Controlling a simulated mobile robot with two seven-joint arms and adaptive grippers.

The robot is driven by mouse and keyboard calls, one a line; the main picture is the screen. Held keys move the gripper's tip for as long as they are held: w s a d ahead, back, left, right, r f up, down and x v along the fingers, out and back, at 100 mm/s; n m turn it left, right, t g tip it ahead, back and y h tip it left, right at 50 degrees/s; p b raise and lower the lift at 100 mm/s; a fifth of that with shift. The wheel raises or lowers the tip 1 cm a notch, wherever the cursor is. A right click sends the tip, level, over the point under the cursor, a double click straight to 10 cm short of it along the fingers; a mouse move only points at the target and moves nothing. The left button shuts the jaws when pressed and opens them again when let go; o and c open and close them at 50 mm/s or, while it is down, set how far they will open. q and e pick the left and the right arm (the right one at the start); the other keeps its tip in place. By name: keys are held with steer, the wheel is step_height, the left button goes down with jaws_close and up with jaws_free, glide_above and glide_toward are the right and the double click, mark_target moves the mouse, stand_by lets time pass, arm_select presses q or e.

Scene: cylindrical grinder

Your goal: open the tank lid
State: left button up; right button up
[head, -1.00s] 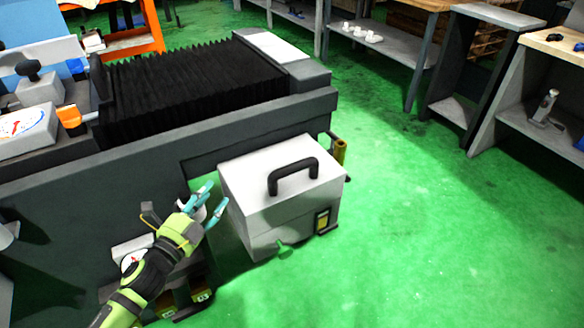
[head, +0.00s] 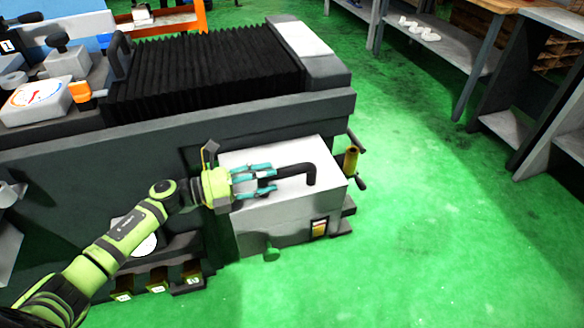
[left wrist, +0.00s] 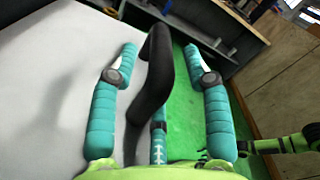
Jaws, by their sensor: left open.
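The tank is a light grey box at the side of the grinder. Its flat lid (head: 290,153) is down and carries a black arched handle (head: 309,174). My left gripper (head: 268,179) is over the lid at the left end of the handle, with its teal fingers pointing right along it. In the left wrist view, the open fingers (left wrist: 160,52) stand on either side of the black handle (left wrist: 151,80), with a visible gap on the right side. I cannot tell whether any finger touches it. My right gripper is not in view.
The dark grinder body (head: 90,185) with black bellows (head: 205,70) rises behind the tank. A yellow-brown cylinder (head: 351,160) stands at the tank's right end. Green floor (head: 430,220) is clear to the right and front. Grey shelving (head: 455,60) stands at the back right.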

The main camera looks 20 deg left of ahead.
mark_target(285, 172)
arm_select(q)
steer(key=x, duration=0.5)
steer(key=shift+p, duration=0.35)
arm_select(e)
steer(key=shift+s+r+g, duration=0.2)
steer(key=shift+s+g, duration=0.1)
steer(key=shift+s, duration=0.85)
arm_select(q)
steer(key=shift+r, duration=0.1)
jaws_close()
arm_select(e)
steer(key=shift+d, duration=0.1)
